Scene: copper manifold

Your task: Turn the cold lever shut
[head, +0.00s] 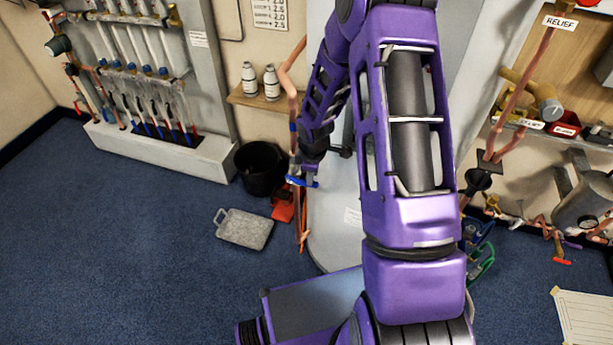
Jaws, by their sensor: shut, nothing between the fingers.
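A small blue lever (301,183) shows just below the end of my arm, beside the tall pale cylinder. Its blue colour suggests the cold lever, but I see no label on it. My gripper (309,173) is small in the head view, at the blue lever, and looks shut and empty. I cannot tell whether the fingers touch the lever. The lever's exact angle to its pipe is unclear at this size. The arm hides much of the cylinder and the pipework behind it.
A copper pipe (291,85) runs down left of the arm. A black bucket (257,168), a red object (283,207) and a grey tray (244,228) are on the floor. The manifold panel (208,60) stands left. Blue floor at left is clear.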

